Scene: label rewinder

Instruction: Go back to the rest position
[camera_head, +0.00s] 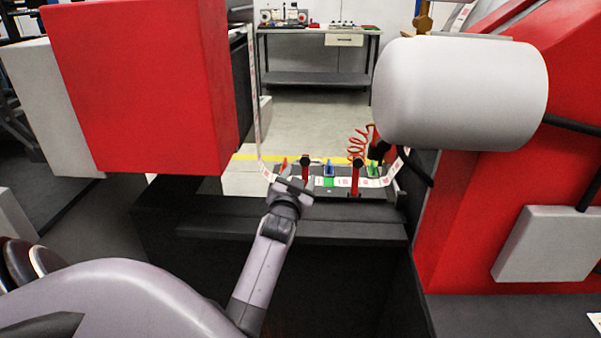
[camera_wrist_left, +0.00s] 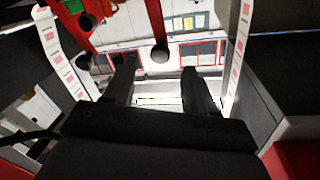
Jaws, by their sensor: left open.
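My left arm reaches in from the lower left in the head view. Its gripper (camera_head: 294,186) is at the near edge of the dark splice table (camera_head: 405,200), beside the label web. In the left wrist view the two dark fingers (camera_wrist_left: 160,85) stand apart with nothing between them. The label web (camera_head: 345,182), white with red labels, runs down on the left, across the table and up on the right. It also shows in the left wrist view (camera_wrist_left: 62,55). A red post with a black knob (camera_head: 355,178) stands right of my gripper. My right gripper is not in view.
A red machine box (camera_head: 140,85) hangs at left, and a large white roll (camera_head: 460,93) sits at right before a red housing (camera_head: 480,215). A red coiled hose (camera_head: 360,143) is behind the table. A workbench (camera_head: 320,79) stands at the back, with open floor before it.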

